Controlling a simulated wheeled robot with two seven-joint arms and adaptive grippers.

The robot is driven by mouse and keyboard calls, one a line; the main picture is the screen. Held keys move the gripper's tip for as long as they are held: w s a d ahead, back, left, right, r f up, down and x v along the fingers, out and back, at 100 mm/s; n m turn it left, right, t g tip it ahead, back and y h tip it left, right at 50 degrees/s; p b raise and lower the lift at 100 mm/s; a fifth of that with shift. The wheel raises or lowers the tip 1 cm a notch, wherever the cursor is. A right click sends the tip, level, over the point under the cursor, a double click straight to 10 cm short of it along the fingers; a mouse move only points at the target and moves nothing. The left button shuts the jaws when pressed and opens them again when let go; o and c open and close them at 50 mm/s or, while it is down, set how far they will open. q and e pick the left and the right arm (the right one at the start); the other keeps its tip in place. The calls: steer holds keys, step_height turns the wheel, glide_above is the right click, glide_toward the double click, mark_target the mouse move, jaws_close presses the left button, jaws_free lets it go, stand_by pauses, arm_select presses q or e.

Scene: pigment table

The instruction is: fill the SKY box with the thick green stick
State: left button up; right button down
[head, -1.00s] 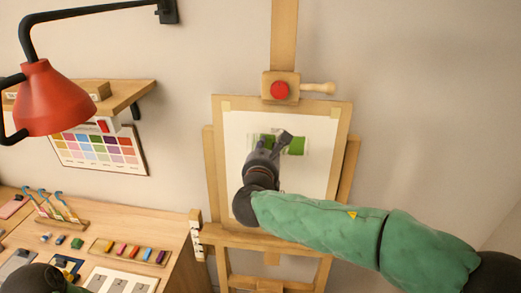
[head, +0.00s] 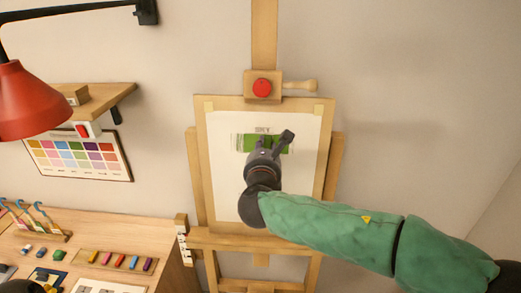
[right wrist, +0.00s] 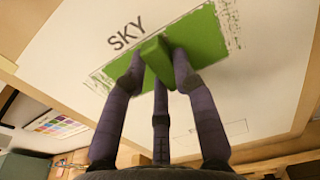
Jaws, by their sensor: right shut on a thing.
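The white paper (head: 225,195) is on the easel board. The SKY box (head: 250,143) is in its upper part, under a small label. The box is largely solid green, with a pale, streaky strip at its left end in the head view. In the right wrist view the SKY label (right wrist: 127,38) is readable beside the green fill (right wrist: 200,38); one end of the box is speckled white. My right gripper (head: 275,143) is in front of the box. It is shut on the thick green stick (right wrist: 156,58), whose tip appears at the paper.
A lower empty outlined box (right wrist: 218,130) shows on the paper. The desk (head: 130,235) at left has a tray of coloured sticks (head: 112,262) and a rack of hooked tools (head: 35,220). A red lamp (head: 30,100) hangs at upper left. The space right of the easel is clear.

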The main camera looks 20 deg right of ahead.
mark_target(243, 143)
steer(key=shift+s+d+b, duration=0.3)
steer(key=shift+s+d, duration=0.05)
steer(key=shift+d, duration=0.25)
steer(key=shift+w+a, duration=0.3)
steer(key=shift+a, duration=0.3)
steer(key=shift+w+a, duration=0.3)
steer(key=shift+a, duration=0.25)
steer(key=shift+a, duration=0.1)
steer(key=shift+w+a+p, duration=0.15)
steer(key=shift+w+a, duration=0.1)
steer(key=shift+a, duration=0.25)
steer(key=shift+w+a+p, duration=0.15)
steer(key=shift+w+a, duration=0.1)
steer(key=shift+a, duration=0.25)
steer(key=shift+a, duration=0.1)
steer(key=shift+w+a, duration=0.55)
steer(key=shift+a, duration=0.35)
steer(key=shift+a, duration=0.1)
